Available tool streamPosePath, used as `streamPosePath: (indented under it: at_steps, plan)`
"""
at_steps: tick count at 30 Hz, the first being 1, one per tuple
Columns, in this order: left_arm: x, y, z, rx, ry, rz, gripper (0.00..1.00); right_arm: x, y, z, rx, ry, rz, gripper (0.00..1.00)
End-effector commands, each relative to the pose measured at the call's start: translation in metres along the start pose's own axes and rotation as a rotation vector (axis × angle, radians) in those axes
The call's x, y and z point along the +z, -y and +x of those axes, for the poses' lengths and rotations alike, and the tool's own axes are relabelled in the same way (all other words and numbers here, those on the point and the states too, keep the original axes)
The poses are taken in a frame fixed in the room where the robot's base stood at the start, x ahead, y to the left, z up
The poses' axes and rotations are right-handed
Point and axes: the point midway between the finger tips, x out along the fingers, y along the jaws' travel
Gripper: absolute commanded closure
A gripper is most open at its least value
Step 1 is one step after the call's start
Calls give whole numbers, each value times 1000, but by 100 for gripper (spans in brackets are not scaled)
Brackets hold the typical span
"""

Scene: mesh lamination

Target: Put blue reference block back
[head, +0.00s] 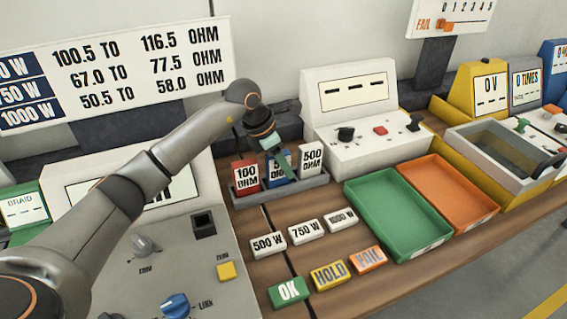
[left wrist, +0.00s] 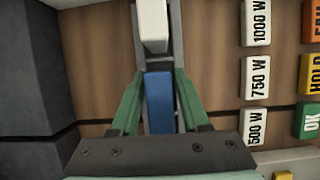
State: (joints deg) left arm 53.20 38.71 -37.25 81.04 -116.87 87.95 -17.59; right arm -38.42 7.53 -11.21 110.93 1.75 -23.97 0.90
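The blue reference block (head: 281,174) stands upright in the grey tray (head: 290,190), between the red 100 OHM block (head: 246,178) and the white 500 OHM block (head: 311,162). Its label is partly hidden by my left gripper (head: 276,152), which reaches down from above. In the left wrist view the blue block (left wrist: 159,102) lies between the two green fingers of the left gripper (left wrist: 160,85). Narrow gaps show between the block and the fingers, so the gripper looks open around it. The white block (left wrist: 152,25) is just beyond. My right gripper is not in view.
The 500 W, 750 W and 1000 W tiles (head: 304,231) lie in front of the tray. A green bin (head: 398,208) and an orange bin (head: 450,193) are to the right. A white instrument (head: 352,105) stands behind. Bare wood shows around the tiles.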

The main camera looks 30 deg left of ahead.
Motion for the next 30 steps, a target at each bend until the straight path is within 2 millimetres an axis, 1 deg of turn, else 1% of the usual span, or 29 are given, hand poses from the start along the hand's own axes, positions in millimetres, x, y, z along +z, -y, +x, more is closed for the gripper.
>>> streamPosePath:
  at_steps: [1, 4, 5, 11, 14, 17, 20, 24, 27, 30]
  plan:
    - [0, 0, 0, 0, 0, 0, 48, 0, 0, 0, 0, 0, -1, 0]
    - [0, 0, 0, 0, 0, 0, 36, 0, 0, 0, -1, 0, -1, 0]
    - [0, 0, 0, 0, -1, 0, 35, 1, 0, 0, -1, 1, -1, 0]
    - [-1, 0, 1, -1, -3, 0, 35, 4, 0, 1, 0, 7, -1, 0]
    - [-1, 0, -3, 0, -2, 0, 35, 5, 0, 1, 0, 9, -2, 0]
    - [0, -1, -15, 2, -1, 1, 35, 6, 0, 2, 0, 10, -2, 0]
    - [0, -1, -34, 4, 0, 1, 35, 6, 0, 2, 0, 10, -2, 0]
    - [0, -2, -66, 6, 2, 1, 35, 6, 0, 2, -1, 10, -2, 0]
    - [0, -1, -87, 5, 1, 0, 35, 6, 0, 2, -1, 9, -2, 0]
    - [0, -1, -104, 3, 1, 1, 35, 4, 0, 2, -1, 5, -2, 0]
